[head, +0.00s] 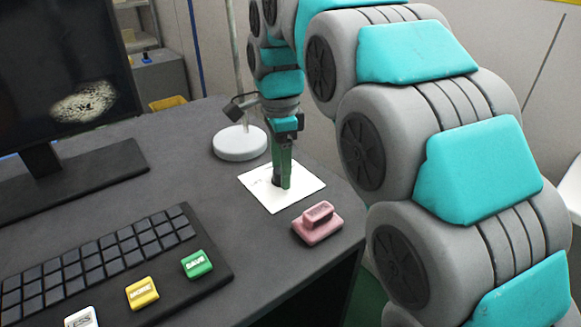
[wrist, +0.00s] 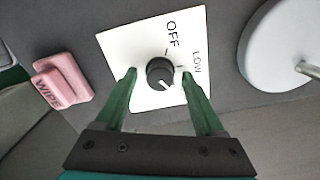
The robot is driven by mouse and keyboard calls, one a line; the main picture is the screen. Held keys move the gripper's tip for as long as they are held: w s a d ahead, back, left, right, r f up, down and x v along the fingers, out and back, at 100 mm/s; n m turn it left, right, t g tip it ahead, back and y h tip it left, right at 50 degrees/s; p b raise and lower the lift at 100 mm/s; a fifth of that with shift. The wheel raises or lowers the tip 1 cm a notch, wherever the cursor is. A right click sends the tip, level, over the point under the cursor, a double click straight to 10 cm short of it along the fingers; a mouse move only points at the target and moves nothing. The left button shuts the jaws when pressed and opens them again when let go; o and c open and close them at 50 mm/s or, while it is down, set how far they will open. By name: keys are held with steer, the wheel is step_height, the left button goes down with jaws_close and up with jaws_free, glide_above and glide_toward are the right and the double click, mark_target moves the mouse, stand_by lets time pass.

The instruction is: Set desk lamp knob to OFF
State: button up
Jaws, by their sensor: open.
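The knob is dark and round, with a white pointer mark, and sits on a white square plate (wrist: 118,45) in the wrist view. The plate carries the words OFF and LOW with tick marks. The knob's (wrist: 155,66) white mark points to the lower right in the wrist view, away from both words. My gripper (wrist: 159,76) is open, one green finger on each side of the knob, with gaps visible. In the head view my gripper (head: 281,184) points down over the plate (head: 300,189) and largely hides the knob. The desk lamp's white round base (head: 240,143) stands behind the plate.
A pink block (head: 317,224), marked WIPE in the wrist view, lies in front of the plate near the desk edge. A keyboard (head: 95,255) with coloured keys is at left, a monitor (head: 62,80) behind it. The lamp's pole rises near my arm.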

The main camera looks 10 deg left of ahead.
jaws_close()
stand_by(0.5)
